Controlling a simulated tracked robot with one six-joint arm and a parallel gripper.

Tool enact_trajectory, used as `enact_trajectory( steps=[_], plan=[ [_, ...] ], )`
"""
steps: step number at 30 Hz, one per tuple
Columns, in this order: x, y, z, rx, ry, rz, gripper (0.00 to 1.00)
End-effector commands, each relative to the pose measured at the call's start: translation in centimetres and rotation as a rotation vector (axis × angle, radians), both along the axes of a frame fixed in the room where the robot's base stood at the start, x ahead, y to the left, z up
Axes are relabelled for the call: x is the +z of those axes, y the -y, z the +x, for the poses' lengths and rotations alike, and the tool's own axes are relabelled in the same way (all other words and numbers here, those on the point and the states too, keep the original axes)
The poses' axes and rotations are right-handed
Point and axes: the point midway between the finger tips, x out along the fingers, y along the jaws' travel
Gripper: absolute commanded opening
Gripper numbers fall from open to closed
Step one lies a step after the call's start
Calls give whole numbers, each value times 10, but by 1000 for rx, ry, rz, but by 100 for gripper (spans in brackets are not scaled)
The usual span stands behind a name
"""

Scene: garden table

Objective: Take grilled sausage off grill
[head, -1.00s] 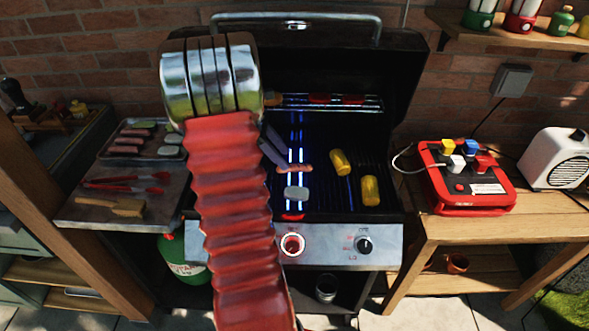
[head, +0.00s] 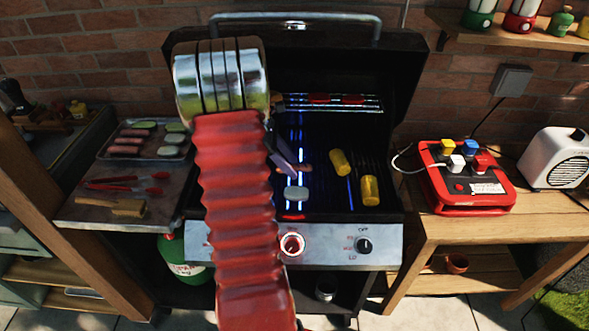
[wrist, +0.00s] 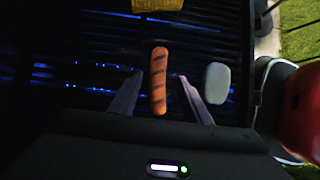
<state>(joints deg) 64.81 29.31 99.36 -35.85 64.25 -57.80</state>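The grilled sausage (wrist: 159,82) is orange-brown with dark grill marks and lies on the grill grate (wrist: 60,68). In the wrist view it sits between the two fingers of my gripper (wrist: 160,73), with a gap on each side. My gripper is open and holds nothing. In the head view my gripper (head: 287,158) is low over the left-middle of the open grill, and only a small end of the sausage (head: 307,168) shows beside a finger. My arm hides the left part of the grate.
A pale green slice (wrist: 216,83) lies close to the right finger. Two corn pieces (head: 340,162) (head: 370,190) lie farther right on the grate. A tray (head: 108,152) with raw food, tongs (head: 128,183) and a brush (head: 125,207) are on the left shelf.

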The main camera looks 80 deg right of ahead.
Motion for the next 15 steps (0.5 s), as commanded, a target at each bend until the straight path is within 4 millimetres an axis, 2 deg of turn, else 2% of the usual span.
enact_trajectory(
  steps=[2,15],
  plan=[
    [0,0,0,0,0,0,38],
    [0,0,0,0,0,0,7]
  ],
)
